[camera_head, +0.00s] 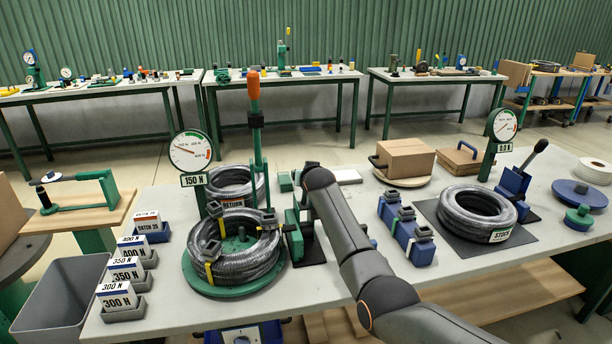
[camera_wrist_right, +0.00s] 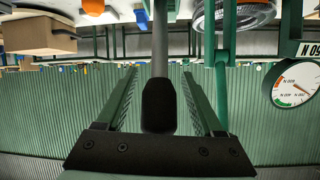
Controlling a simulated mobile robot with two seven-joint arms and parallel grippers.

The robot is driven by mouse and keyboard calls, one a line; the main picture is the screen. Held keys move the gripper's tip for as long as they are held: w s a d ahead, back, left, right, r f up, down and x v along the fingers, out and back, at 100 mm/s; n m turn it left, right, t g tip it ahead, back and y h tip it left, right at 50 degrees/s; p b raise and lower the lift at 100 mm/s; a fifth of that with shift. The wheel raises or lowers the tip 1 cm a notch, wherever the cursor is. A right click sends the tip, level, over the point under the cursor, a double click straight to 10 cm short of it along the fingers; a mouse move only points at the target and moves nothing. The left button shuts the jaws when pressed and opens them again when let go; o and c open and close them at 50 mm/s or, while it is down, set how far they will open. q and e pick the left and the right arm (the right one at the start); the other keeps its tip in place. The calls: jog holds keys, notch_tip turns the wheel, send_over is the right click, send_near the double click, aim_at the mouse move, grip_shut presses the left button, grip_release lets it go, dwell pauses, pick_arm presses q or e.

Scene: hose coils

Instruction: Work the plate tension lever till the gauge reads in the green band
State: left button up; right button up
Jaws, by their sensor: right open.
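The plate gauge (camera_head: 191,151) stands behind the green plate (camera_head: 205,286), above a 150 N sign. Its needle points left and a little up, outside the green band at the upper right. The gauge also shows, upside down, in the right wrist view (camera_wrist_right: 297,84). A lever (camera_wrist_right: 160,105) with a black grip and grey shaft is between the fingers of my right gripper (camera_wrist_right: 159,72). The fingers are open, with gaps on both sides. In the head view my right arm hides the gripper and lever; a green lever base (camera_head: 300,230) shows beside the plate. My left gripper is not in view.
A clamped hose coil (camera_head: 245,262) lies on the plate. An orange-topped green post (camera_head: 254,100) stands behind it. Weight cards (camera_head: 118,296) line the left edge. Blue clamps (camera_head: 405,232), a stock coil (camera_head: 477,212) and a second gauge (camera_head: 503,125) are to the right.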

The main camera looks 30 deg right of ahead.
jog(key=shift+v, duration=0.85)
jog(key=v, duration=1.1)
jog(key=shift+w, duration=0.1)
